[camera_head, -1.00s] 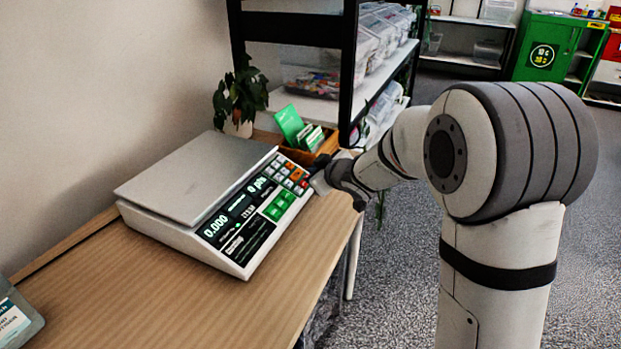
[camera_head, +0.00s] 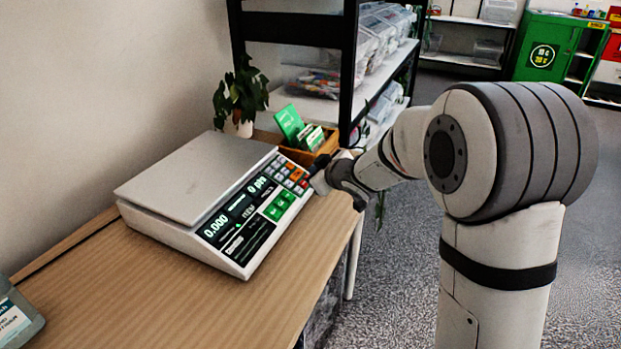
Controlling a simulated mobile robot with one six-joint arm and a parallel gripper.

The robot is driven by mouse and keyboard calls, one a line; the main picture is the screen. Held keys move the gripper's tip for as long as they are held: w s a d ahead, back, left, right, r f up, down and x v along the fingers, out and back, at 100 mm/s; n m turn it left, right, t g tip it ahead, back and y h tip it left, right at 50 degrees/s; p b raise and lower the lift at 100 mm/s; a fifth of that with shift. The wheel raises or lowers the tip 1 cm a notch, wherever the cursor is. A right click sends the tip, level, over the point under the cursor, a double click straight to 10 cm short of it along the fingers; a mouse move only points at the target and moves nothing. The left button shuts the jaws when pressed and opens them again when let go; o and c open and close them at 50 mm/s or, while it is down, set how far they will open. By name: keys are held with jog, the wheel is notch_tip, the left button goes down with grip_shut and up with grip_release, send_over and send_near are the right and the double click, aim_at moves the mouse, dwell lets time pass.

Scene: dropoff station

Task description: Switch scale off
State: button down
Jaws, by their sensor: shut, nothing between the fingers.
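The scale (camera_head: 165,225) stands on the wooden table, with a flat grey weighing plate (camera_head: 197,174) and a sloped front panel. Its display (camera_head: 236,223) is lit and reads 0.000 and 0 pts. A keypad (camera_head: 289,177) with orange, red, grey and green keys sits at the panel's far right end. My gripper (camera_head: 314,172) is shut and empty at that right end, close beside the keypad. The scale's power switch cannot be made out.
The table (camera_head: 170,300) is clear in front of the scale. A wooden box with green cards (camera_head: 304,132) and a potted plant (camera_head: 240,97) stand behind it. A black-framed shelf (camera_head: 345,75) rises at the back. A grey-green object (camera_head: 18,315) lies at the near left.

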jog(key=shift+w+a+f, duration=0.15)
jog(key=shift+f, duration=0.25)
jog(key=shift+a+f+b, duration=0.15)
jog(key=shift+f+b, duration=0.2)
jog(key=shift+b, duration=0.15)
dwell(0.7)
jog(key=shift+r, duration=0.1)
jog(key=shift+d+r+p, duration=0.35)
jog(key=shift+r+p, duration=0.3)
jog(key=shift+p, duration=0.25)
jog(key=r+p, duration=0.1)
jog(key=d+r+p, duration=0.1)
jog(key=r+p, duration=0.1)
jog(key=s+d+r+p, duration=0.1)
jog(key=p, duration=0.1)
jog(key=shift+r, duration=0.3)
jog(key=shift+w+a, duration=0.1)
dwell(0.3)
